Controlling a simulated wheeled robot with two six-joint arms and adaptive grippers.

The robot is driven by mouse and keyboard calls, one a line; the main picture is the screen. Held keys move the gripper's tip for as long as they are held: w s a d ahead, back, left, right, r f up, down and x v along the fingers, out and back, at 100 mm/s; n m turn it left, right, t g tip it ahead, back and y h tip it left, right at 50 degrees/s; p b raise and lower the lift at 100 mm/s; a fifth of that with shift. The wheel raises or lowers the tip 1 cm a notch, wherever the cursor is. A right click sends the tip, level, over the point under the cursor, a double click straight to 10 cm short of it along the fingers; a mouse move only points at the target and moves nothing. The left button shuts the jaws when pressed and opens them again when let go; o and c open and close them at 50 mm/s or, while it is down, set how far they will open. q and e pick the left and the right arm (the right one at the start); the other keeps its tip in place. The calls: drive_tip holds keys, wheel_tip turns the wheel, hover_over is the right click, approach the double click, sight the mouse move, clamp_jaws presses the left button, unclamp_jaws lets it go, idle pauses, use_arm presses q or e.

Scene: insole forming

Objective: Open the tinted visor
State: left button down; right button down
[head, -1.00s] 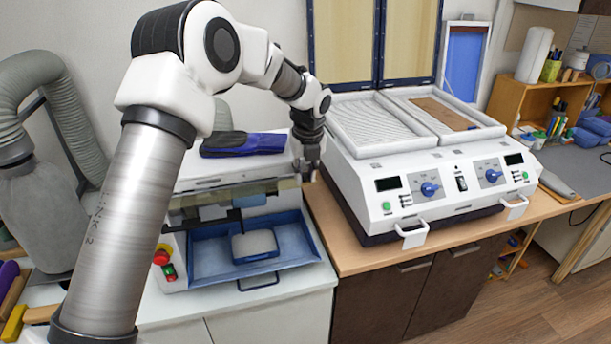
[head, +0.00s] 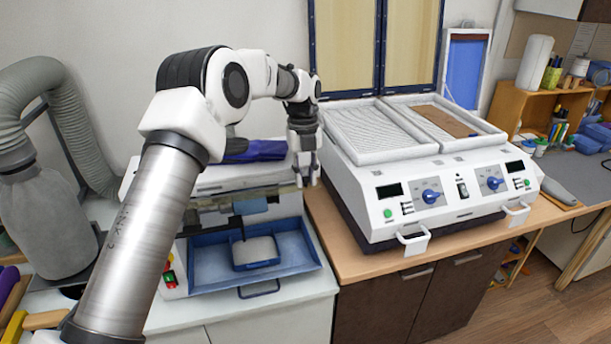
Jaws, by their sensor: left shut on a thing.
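The tinted visor (head: 218,203) is a see-through greyish panel across the front opening of the white press on the left. It hangs above the blue tray (head: 205,277), and part of it is hidden behind my left arm. My left gripper (head: 305,177) points down at the visor's right end and is shut on its edge there; the exact contact is small and hard to see. My right gripper is not in view.
A dark blue item (head: 262,150) lies on top of the press. A white two-bay heating machine (head: 440,205) stands close to the right of my gripper. A grey hose (head: 75,125) stands at the left.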

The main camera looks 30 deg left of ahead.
use_arm(q)
drive_tip(key=c, duration=1)
unclamp_jaws()
drive_tip(key=shift+f, duration=0.15)
drive_tip(key=shift+c, duration=0.2)
wheel_tip(320, 180, up, 12)
drive_tip(key=w+a, duration=0.1)
drive_tip(key=shift+f, duration=0.1)
